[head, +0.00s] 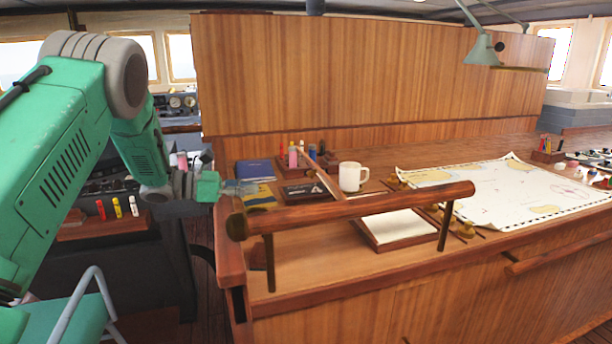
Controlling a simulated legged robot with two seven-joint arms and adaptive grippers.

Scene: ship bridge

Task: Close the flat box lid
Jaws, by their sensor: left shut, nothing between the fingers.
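The flat box (305,192) lies on the wooden chart table, dark inside. Its lid (321,171) appears to be the thin wooden panel standing up at a tilt along its right side, seen nearly edge-on; the hinge is not clear. My left gripper (246,187) comes in from the left over the table's left end. It is shut and empty, to the left of the box and apart from it. My right gripper is not in view.
A wooden rail (355,208) on posts crosses in front of the box. A white mug (350,177) stands right of the lid. Blue and yellow booklets (255,170) lie behind and below my gripper. A pen holder stands behind the box, a chart (500,190) lies right.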

